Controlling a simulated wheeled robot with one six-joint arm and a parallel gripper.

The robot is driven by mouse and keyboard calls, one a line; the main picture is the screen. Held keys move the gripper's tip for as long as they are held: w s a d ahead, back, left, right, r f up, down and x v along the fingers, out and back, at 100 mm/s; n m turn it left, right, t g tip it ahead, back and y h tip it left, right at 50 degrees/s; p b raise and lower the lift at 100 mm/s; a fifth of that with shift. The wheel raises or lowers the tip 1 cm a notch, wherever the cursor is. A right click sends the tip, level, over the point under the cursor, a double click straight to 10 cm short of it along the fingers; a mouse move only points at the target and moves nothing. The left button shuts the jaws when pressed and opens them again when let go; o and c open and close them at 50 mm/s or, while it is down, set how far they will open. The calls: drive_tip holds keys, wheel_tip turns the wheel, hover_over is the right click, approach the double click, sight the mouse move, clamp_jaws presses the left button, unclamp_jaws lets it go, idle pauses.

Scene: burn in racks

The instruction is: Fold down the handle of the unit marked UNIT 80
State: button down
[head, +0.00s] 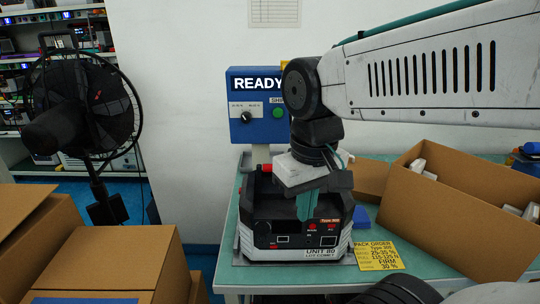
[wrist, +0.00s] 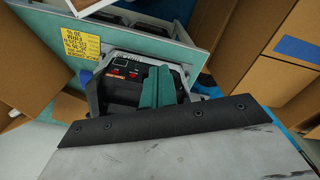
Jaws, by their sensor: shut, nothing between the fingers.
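The unit marked UNIT 80 (head: 294,246) stands upright on the green table, its front panel with red and white ports facing me. In the wrist view its panel (wrist: 126,67) shows upside down. A black frame with a red end piece (head: 267,168) rises at the unit's upper left; my gripper and arm hide much of its top, so I cannot tell the handle's exact angle. My gripper (head: 307,207) points down in front of the unit's upper middle, its teal fingers together and empty. They also show in the wrist view (wrist: 157,88). I cannot tell whether they touch the unit.
A blue box reading READY (head: 257,108) stands behind the unit. A yellow order card (head: 379,256) lies right of it. An open carton (head: 455,225) fills the table's right side. Cardboard boxes (head: 110,258) and a black fan (head: 85,105) are at left.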

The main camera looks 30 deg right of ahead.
drive_tip(key=w+d+r+m, duration=0.1)
drive_tip(key=w+d, duration=0.3)
drive_tip(key=w, duration=0.1)
drive_tip(key=w+d+r+m, duration=0.2)
drive_tip(key=w+d, duration=0.3)
drive_tip(key=w, duration=0.1)
drive_tip(key=w+d+r+m+g, duration=0.1)
drive_tip(key=w+d, duration=0.4)
drive_tip(key=w, duration=0.1)
drive_tip(key=shift+w+d+r+m, duration=0.15)
drive_tip(key=shift+w+d+m, duration=0.1)
drive_tip(key=shift+m, duration=0.15)
wheel_tip(320, 180, down, 8)
drive_tip(key=w+d, duration=0.1)
drive_tip(key=w, duration=0.1)
drive_tip(key=shift+r+m, duration=0.25)
drive_tip(key=shift+m, duration=0.15)
